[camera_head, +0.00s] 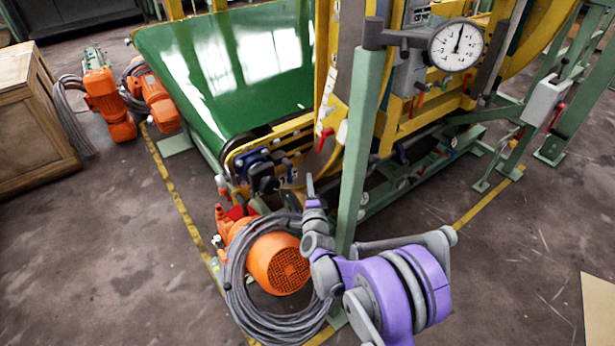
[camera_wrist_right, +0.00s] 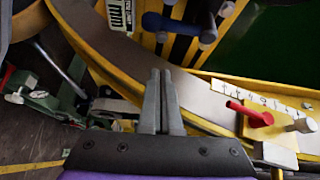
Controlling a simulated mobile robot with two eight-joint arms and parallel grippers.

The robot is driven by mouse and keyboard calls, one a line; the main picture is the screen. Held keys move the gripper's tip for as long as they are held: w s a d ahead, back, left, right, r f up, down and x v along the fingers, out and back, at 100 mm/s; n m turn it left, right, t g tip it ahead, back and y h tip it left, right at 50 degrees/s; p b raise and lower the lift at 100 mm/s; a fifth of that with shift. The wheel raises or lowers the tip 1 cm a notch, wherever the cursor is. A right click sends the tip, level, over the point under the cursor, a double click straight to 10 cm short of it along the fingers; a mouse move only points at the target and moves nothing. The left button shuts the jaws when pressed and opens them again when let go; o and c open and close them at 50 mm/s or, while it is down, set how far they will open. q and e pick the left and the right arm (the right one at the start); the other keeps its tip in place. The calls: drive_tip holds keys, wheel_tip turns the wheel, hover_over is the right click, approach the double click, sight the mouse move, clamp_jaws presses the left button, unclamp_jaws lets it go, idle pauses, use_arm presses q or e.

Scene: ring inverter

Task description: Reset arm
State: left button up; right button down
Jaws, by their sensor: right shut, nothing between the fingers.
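My right arm (camera_head: 395,295), purple and grey, comes in from the bottom right of the head view. Its gripper (camera_head: 310,182) points up, in front of the machine and just left of the green post (camera_head: 356,150). In the right wrist view the two grey fingers (camera_wrist_right: 161,75) lie side by side, shut, with nothing held. Behind them is the curved yellow-edged ring frame (camera_wrist_right: 110,50). I cannot tell the exact gap between the fingertips and the machine. My left gripper is not in view.
A dial gauge (camera_head: 457,46) sits atop the post. An orange motor (camera_head: 278,263) with coiled grey cable (camera_head: 236,290) stands beside my arm. A green conveyor belt (camera_head: 230,65) is behind. A red-handled lever (camera_wrist_right: 250,113) is right of the fingers.

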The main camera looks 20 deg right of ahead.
drive_tip(key=s+a+r+n+g+y, duration=0.25)
drive_tip(key=s+n, duration=0.35)
drive_tip(key=s, duration=0.4)
drive_tip(key=s+a+r+n+g+y, duration=0.2)
drive_tip(key=s+a+n+g+y, duration=0.3)
drive_tip(key=s, duration=0.6)
drive_tip(key=s+d+f+n+g+h, duration=0.2)
drive_tip(key=s+f+n+g, duration=0.15)
drive_tip(key=s, duration=0.85)
drive_tip(key=s+d+f+n+g+h, duration=0.25)
drive_tip(key=s+n, duration=0.25)
drive_tip(key=s, duration=0.6)
use_arm(q)
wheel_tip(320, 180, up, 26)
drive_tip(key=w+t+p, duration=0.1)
drive_tip(key=p, duration=2.1)
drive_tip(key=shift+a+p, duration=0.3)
use_arm(e)
wheel_tip(320, 180, up, 26)
drive_tip(key=shift+w+d+f+t+y, duration=0.2)
drive_tip(key=shift+w+t+y, duration=0.1)
drive_tip(key=shift+w+t, duration=0.15)
drive_tip(key=shift+s, duration=0.15)
